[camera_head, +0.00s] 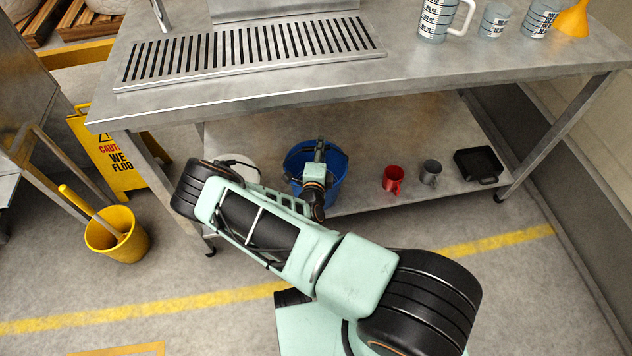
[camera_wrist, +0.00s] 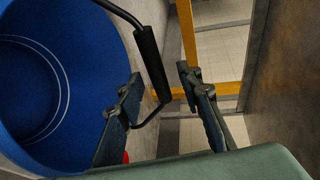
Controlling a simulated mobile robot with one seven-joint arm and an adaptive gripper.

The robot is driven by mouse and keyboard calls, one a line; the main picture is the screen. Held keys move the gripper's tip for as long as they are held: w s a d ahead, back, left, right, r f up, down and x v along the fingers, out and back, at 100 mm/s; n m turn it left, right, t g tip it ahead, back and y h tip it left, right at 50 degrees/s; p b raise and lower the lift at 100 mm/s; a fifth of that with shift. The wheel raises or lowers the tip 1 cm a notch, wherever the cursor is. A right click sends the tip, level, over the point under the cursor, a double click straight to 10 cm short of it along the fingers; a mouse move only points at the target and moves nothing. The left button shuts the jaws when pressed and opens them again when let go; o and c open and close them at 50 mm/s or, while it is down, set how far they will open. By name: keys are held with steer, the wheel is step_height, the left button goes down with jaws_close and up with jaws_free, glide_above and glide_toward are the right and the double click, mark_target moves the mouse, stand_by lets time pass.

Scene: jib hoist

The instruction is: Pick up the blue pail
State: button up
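The blue pail (camera_head: 333,168) stands on the lower shelf of the steel table in the head view, partly hidden by my arm and gripper. In the wrist view the pail (camera_wrist: 75,45) fills the left side, and I see into its inside. Its wire handle with a black grip (camera_wrist: 151,62) is raised at the rim. My gripper (camera_wrist: 158,80) is open, with one finger on the pail side of the black grip and the other to its right. The grip lies between the fingers, with a gap visible on the right. My gripper (camera_head: 319,152) is over the pail in the head view.
The table top (camera_head: 250,88) overhangs the lower shelf (camera_head: 440,135). A red mug (camera_head: 393,180), a grey mug (camera_head: 431,172) and a black pan (camera_head: 477,164) stand right of the pail. A partly hidden white round object (camera_head: 240,164) is to its left. A yellow bucket (camera_head: 118,238) stands on the floor.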

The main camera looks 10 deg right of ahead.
steer(key=shift+w+d, duration=0.1)
steer(key=shift+w, duration=0.2)
jaws_close()
